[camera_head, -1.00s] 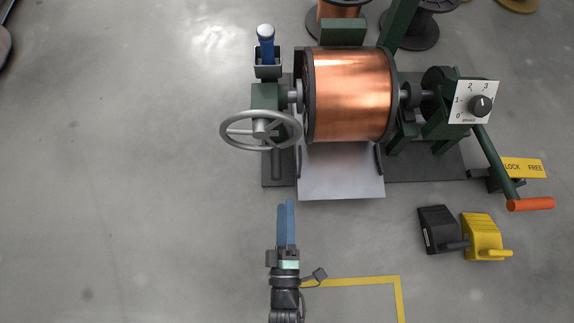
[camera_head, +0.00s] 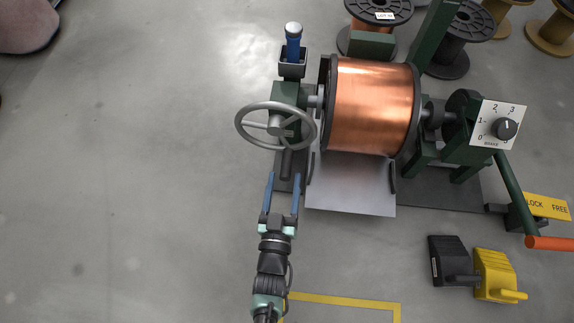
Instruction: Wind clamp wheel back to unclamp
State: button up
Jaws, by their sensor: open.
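The clamp wheel (camera_head: 277,125) is a grey spoked handwheel on the left side of the dark green spool stand (camera_head: 290,96). A copper spool (camera_head: 373,108) sits in the stand to the right of the wheel, between the left spindle and the right support. My gripper (camera_head: 283,183) has blue fingers spread apart, with nothing between them. It is just below the wheel in the picture, pointing up toward it, with a visible gap between fingertips and rim.
A blue-handled tool (camera_head: 293,45) stands in a holder behind the wheel. A brake dial (camera_head: 506,129), a lever with an orange grip (camera_head: 550,243) and a yellow LOCK/FREE plate (camera_head: 546,206) are at right.

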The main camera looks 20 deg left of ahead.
aim_at(287, 164)
jog(key=b+x, duration=0.2)
jog(key=x, duration=0.3)
jog(key=shift+w, duration=0.25)
grip_shut()
jog(key=shift+s, duration=0.1)
dwell(1.1)
